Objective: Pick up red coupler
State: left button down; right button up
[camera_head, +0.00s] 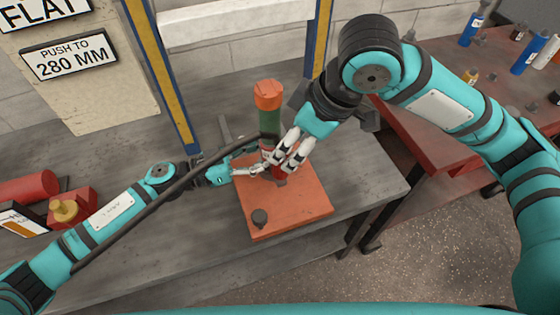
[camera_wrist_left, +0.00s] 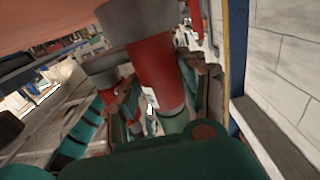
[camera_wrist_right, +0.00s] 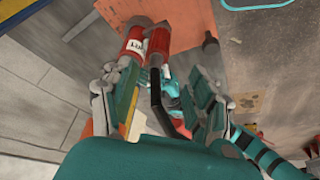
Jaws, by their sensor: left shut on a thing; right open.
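A red coupler (camera_wrist_right: 160,45) with a bent black hose stands on the orange plate (camera_head: 250,195); in the head view my right gripper mostly hides it. It also seems to show in the left wrist view (camera_wrist_left: 108,97). Beside it is an upright canister with a green body (camera_head: 270,118), an orange cap and a red, labelled lower part (camera_wrist_left: 150,70). My left gripper (camera_head: 262,170) appears shut on this canister's red part, low down. My right gripper (camera_wrist_right: 160,100) is open, with its fingers either side of the hose and coupler; contact is unclear.
The black hose (camera_head: 190,163) runs along my left arm to the coupler. A dark knob (camera_head: 259,217) stands on the plate's front corner. A blue and yellow frame post (camera_head: 165,75) rises behind. A red cylinder (camera_head: 28,187) lies at the left. The bench right of the plate is clear.

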aim_at(280, 164)
jog(key=x, duration=0.6)
jog(key=shift+w+a+f, duration=0.1)
jog(key=shift+w+f, duration=0.15)
jog(key=shift+w, duration=0.1)
grip_shut()
